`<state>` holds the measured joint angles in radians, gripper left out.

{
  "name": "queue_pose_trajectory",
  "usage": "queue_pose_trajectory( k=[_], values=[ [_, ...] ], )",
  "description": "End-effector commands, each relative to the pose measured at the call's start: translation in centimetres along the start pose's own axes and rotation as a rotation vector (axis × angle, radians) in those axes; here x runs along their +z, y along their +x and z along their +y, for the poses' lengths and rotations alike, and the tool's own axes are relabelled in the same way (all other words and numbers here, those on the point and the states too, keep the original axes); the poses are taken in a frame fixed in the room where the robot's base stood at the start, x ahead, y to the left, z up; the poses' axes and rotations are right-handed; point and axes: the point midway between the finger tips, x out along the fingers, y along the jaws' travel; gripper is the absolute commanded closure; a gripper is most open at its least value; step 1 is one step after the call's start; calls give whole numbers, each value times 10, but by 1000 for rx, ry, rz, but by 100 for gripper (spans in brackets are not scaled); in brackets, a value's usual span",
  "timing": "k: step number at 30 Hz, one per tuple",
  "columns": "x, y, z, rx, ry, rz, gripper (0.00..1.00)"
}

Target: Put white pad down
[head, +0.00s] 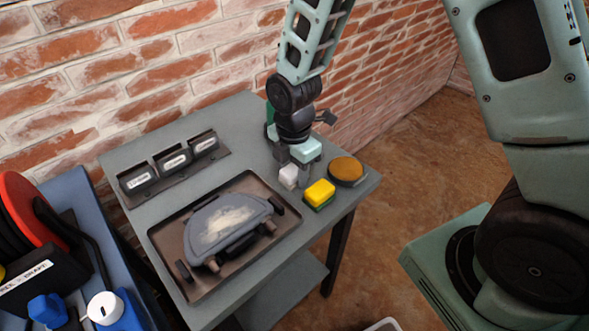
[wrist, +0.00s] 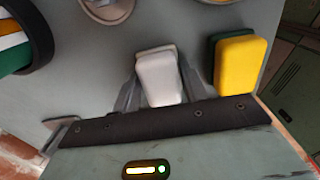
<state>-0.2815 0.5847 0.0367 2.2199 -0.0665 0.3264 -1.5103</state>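The white pad (head: 288,177) is a small pale block at the right part of the grey table, left of the yellow and green sponge. In the wrist view, the white pad (wrist: 159,80) sits between the two fingers of my gripper (wrist: 160,76), with a finger against each side. In the head view, my gripper (head: 292,169) points down at the tabletop and is shut on the pad. The pad is at or just above the table; I cannot tell if it touches.
A yellow and green sponge (head: 319,194) is close right of the pad. A round amber-topped disc (head: 346,169) lies behind it. A dark tray (head: 166,233) with a grey curved piece (head: 228,225) is to the left. Three labelled bins (head: 172,161) stand along the wall side.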

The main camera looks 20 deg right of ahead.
Motion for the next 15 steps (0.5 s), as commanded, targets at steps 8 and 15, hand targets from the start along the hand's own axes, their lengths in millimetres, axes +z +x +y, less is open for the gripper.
queue_pose_trajectory(
  k=[8, 15],
  values=[
    [-1, 14, -8, -20, 0, 1, 37],
    [-1, 4, -8, -21, -1, 1, 37]
  ],
)
